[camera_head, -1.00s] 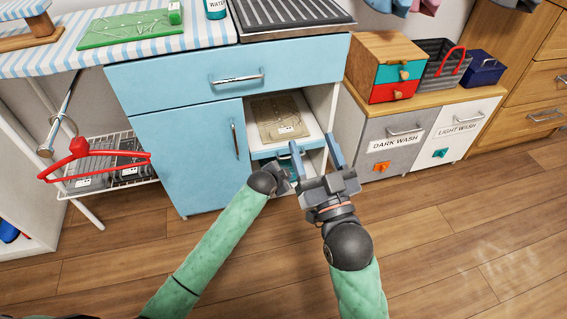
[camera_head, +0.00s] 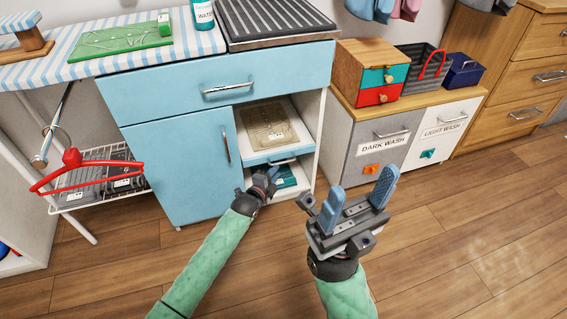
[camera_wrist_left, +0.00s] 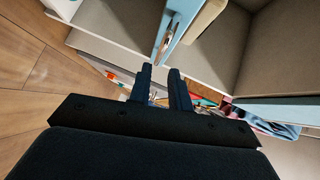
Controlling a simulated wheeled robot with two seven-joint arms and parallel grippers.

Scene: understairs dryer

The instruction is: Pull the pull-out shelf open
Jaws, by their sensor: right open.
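The pull-out shelf (camera_head: 258,158) sits in the open bay of the light blue cabinet. It has a light blue front edge and a silver bar handle (camera_head: 284,161). A beige folded cloth (camera_head: 268,128) lies on it. My left gripper (camera_head: 272,176) is just below and in front of the handle, small and partly hidden by its own wrist. In the left wrist view the two dark fingers (camera_wrist_left: 162,82) stand apart with nothing gripped, and the handle (camera_wrist_left: 167,38) is just beyond their tips. My right gripper (camera_head: 360,188) is open and empty above the floor, right of the bay.
A teal item (camera_head: 287,177) lies in the bay under the shelf. The blue door (camera_head: 180,168) left of the bay is shut, as is the drawer (camera_head: 275,83) above. Laundry bins (camera_head: 378,148) stand to the right. The wooden floor in front is clear.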

